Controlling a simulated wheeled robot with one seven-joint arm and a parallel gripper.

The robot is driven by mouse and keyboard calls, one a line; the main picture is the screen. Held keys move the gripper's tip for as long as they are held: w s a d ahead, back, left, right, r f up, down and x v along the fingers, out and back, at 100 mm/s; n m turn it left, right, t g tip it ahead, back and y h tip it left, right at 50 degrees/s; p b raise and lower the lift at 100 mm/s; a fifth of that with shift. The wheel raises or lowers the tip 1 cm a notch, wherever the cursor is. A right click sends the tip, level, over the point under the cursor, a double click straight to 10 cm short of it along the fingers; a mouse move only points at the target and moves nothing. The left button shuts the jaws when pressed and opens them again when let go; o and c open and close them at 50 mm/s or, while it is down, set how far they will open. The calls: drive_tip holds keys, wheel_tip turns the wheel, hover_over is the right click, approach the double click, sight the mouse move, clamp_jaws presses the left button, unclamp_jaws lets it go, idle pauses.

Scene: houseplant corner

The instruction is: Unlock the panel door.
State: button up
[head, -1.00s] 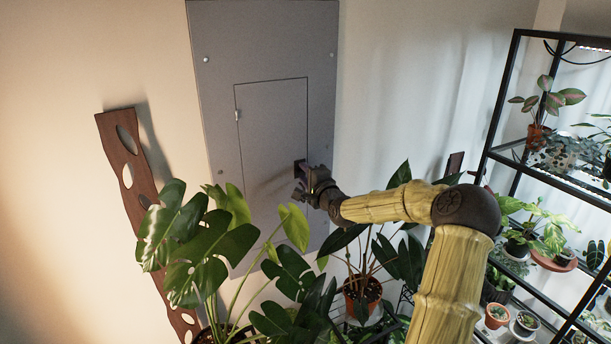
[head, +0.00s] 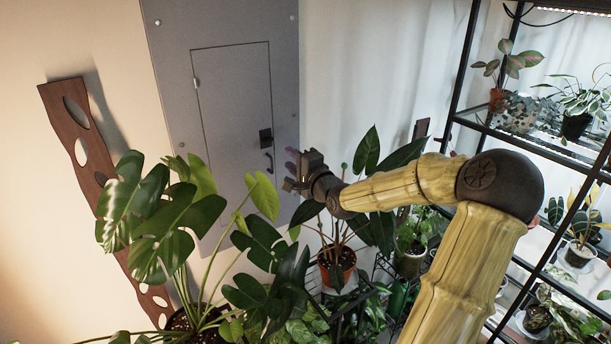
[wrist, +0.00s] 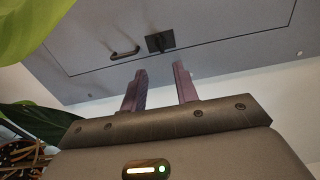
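The grey panel door (head: 232,115) sits flush in its grey wall cabinet (head: 175,35). On its right side is a dark square latch (head: 266,138) with a dark bar handle (head: 269,161) just below. In the wrist view the latch (wrist: 160,41) lies ahead of my fingers, with the handle (wrist: 125,53) to its left. The exact turn of the latch is too small to tell. My gripper (head: 288,169) is to the right of the handle, off the door. In the wrist view my purple fingers (wrist: 161,82) are apart with nothing between them.
A large monstera (head: 175,215) stands low in front of the cabinet. A potted plant (head: 336,262) is below my arm. A black shelf rack (head: 455,100) with several plants is at the right. A brown wooden board with holes (head: 95,170) leans on the left wall.

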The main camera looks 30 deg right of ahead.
drive_tip(key=s, duration=0.6)
drive_tip(key=shift+b, duration=0.3)
drive_tip(key=shift+d, duration=0.1)
drive_tip(key=s+a+f+n+g, duration=0.3)
drive_tip(key=a+f+n+g, duration=0.5)
drive_tip(key=a+f, duration=0.65)
drive_tip(key=s+a+f+n+g, duration=0.1)
drive_tip(key=s+a+n+g, duration=0.2)
drive_tip(key=s+n, duration=0.2)
drive_tip(key=s+a+f+n+g, duration=0.2)
drive_tip(key=s+a+n+g, duration=0.2)
drive_tip(key=s, duration=0.8)
drive_tip(key=shift+n+h, duration=0.3)
drive_tip(key=shift+n, duration=0.1)
drive_tip(key=shift+w+f, duration=0.1)
